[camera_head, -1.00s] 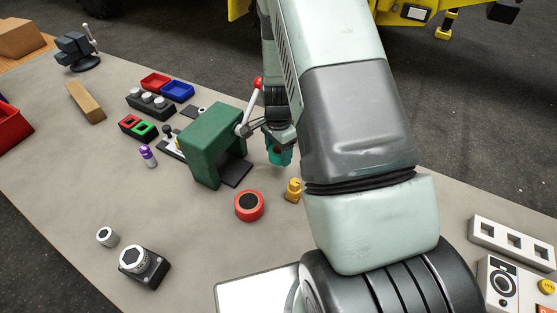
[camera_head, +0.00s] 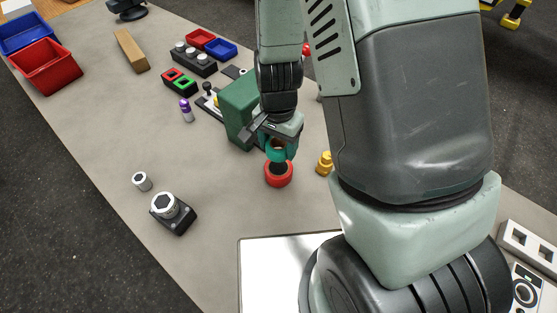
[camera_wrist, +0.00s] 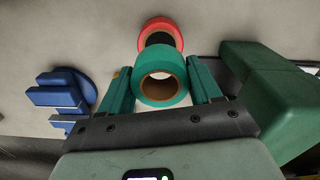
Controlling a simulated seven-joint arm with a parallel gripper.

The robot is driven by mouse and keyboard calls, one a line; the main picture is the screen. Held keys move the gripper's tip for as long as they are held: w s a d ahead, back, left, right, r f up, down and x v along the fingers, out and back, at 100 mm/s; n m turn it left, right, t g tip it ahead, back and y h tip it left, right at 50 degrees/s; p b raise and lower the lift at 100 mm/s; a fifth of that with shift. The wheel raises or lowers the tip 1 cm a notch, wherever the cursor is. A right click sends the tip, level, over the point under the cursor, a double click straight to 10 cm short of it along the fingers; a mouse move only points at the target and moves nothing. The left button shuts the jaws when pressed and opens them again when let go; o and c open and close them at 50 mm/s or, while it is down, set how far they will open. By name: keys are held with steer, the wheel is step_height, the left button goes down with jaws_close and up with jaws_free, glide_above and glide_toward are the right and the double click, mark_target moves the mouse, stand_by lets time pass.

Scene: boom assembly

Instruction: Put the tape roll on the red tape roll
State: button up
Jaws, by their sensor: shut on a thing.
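The red tape roll (camera_head: 279,176) lies flat on the grey table, just in front of the green press-like block. It also shows in the wrist view (camera_wrist: 171,27), with a dark centre. My gripper (camera_head: 279,152) is shut on a green tape roll (camera_wrist: 162,89) with a brown inner ring, held between its two fingers. In the head view the green tape roll (camera_head: 276,154) hangs above the far edge of the red roll. In the wrist view it covers the near part of the red roll. I cannot tell how large the gap between them is.
The green block (camera_head: 238,108) stands close to my gripper on the left. A yellow part (camera_head: 325,162) stands to the right of the red roll. A hex-socket piece (camera_head: 166,206) and a blue object (camera_wrist: 62,93) are nearby.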

steer(key=shift+f, duration=3.2)
steer(key=o, duration=1.1)
steer(key=shift+f, duration=0.15)
step_height(320, 180, up, 12)
steer(key=shift+w+r, duration=0.1)
steer(key=shift+r, duration=0.05)
step_height(320, 180, up, 8)
steer(key=n+t, duration=0.1)
glide_above(278, 168)
steer(key=d, duration=0.1)
steer(key=s+d+r+n+t, duration=0.1)
steer(key=s+d+r+n, duration=0.1)
steer(key=s+r, duration=0.2)
steer(key=s+d+r+n+t, duration=0.2)
steer(key=s+r, duration=0.3)
steer(key=r, duration=0.3)
steer(key=s+d+r+n+t, duration=0.1)
steer(key=s+d+r+n, duration=0.1)
steer(key=s+r, duration=0.2)
step_height(278, 168, up, 3)
steer(key=shift+s+d+r+t, duration=0.1)
steer(key=shift+s+d+t, duration=0.05)
steer(key=shift+t, duration=0.15)
